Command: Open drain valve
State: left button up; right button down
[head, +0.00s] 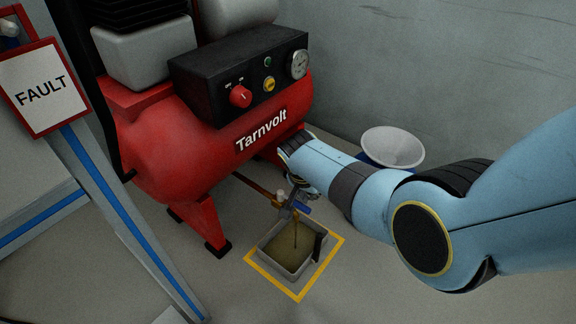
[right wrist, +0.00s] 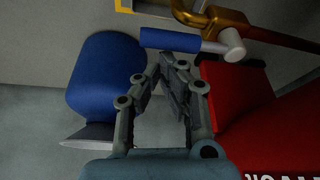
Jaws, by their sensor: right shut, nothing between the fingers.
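The drain valve (head: 281,199) sits at the end of a brass pipe under the red compressor (head: 165,150). Its blue lever (head: 301,207) also shows in the right wrist view (right wrist: 170,39), beside the pale valve end (right wrist: 233,45). A thin brown stream (head: 296,232) runs from the valve into a grey tray (head: 268,243) with brownish liquid in it. My right gripper (right wrist: 178,66) is shut and empty, its fingertips close to the blue lever. I cannot tell if they touch it. My left gripper is not in view.
A yellow floor outline (head: 326,262) surrounds the tray. A white funnel (head: 393,147) sits on a blue container (right wrist: 100,70) by the wall. A stand with a FAULT sign (head: 42,88) is at the left. The floor in front of the tray is clear.

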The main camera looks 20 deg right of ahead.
aim_at(305, 206)
jog(key=shift+a+r, duration=0.1)
jog(key=v, duration=0.7)
jog(key=shift+r, duration=0.15)
jog(key=shift+s, duration=0.1)
dwell(0.4)
